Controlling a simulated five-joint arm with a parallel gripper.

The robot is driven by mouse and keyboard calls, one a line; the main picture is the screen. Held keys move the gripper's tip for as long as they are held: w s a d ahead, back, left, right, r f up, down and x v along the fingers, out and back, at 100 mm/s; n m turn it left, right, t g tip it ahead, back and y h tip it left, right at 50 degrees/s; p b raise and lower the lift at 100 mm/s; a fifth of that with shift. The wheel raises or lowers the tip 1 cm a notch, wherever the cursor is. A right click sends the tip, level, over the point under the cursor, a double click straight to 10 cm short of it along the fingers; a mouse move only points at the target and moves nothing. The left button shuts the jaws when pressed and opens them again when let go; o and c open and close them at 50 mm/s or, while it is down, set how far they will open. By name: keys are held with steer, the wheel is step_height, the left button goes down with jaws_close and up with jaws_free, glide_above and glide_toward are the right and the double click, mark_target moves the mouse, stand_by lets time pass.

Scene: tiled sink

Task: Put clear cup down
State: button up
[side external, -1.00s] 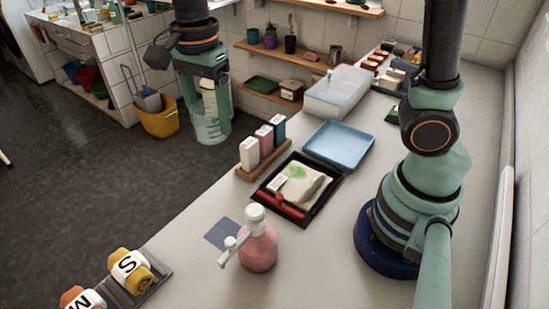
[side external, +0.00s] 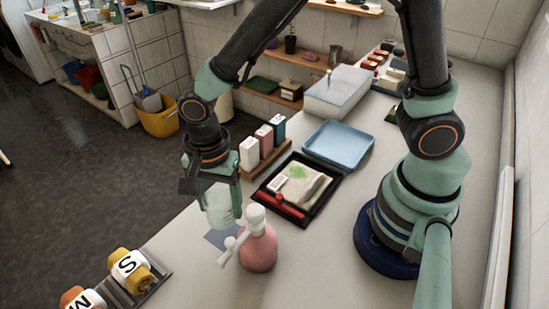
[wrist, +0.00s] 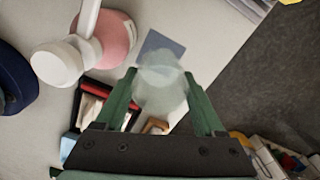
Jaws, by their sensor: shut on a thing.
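The clear cup (wrist: 163,88) is a translucent, pale greenish shape between the two green fingers of my gripper (wrist: 160,80) in the wrist view. My gripper (side external: 218,203) is shut on it. In the side view the fingers largely cover the cup, and its outline is hard to separate from them. The gripper hangs near the counter's front edge, just left of the pink pump bottle. A flat blue-grey square (side external: 217,238) lies below it on the counter, and the square also shows beside the cup in the wrist view (wrist: 158,42). Contact between cup and counter cannot be told.
The pink pump bottle (side external: 258,249) stands close to the gripper's right. A black tray (side external: 320,210), a blue tray (side external: 338,144) and a wooden rack of small boxes (side external: 263,160) lie behind. Lettered blocks (side external: 130,271) sit at front left.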

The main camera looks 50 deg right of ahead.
steer(key=shift+f, duration=2.9)
steer(key=shift+f, duration=0.1)
steer(key=o, duration=1.1)
